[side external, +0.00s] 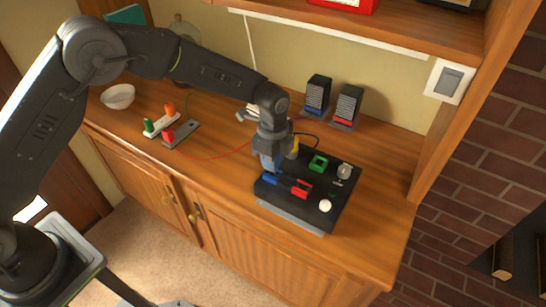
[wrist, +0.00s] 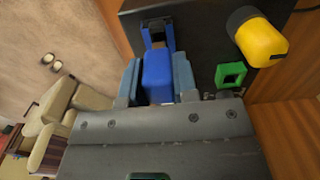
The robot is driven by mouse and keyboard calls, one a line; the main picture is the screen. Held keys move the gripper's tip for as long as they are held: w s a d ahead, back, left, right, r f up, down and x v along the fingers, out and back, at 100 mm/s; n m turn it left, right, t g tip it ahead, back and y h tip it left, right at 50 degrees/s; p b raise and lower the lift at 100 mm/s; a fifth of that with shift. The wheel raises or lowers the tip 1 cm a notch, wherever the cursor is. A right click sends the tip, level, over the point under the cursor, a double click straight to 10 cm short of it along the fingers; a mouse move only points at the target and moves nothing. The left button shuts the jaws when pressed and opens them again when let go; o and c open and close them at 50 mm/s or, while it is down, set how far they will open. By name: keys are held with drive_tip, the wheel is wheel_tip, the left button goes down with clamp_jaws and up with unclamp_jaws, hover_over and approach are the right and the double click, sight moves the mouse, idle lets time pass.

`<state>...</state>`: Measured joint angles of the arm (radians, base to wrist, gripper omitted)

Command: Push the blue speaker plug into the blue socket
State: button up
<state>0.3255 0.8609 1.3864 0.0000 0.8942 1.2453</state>
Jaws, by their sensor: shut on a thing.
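The blue plug (wrist: 158,78) is a rounded blue block held between my gripper's two light-blue fingers. My gripper (wrist: 157,82) is shut on it and also shows in the side view (side external: 270,163), pointing down over the left rear part of a black box. The blue socket (wrist: 158,33) is a squared blue frame with a dark opening, on the black box just ahead of the plug. In the side view the blue socket (side external: 271,179) lies just below my gripper. The plug's front end lines up with the socket; whether it has entered cannot be told.
The black box (side external: 333,187) also carries a red socket (side external: 302,188), a green socket (side external: 319,163), a white knob (side external: 325,206) and a grey knob (side external: 344,171). A yellow plug (wrist: 262,42) stands close to the right. Two small speakers (side external: 318,95) (side external: 347,106) stand behind.

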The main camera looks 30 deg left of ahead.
drive_tip(key=shift+f, duration=1.35)
drive_tip(key=o, duration=1)
drive_tip(key=shift+o, duration=0.2)
drive_tip(key=shift+r, duration=0.1)
wheel_tip(320, 180, up, 14)
drive_tip(key=shift+f, duration=0.15)
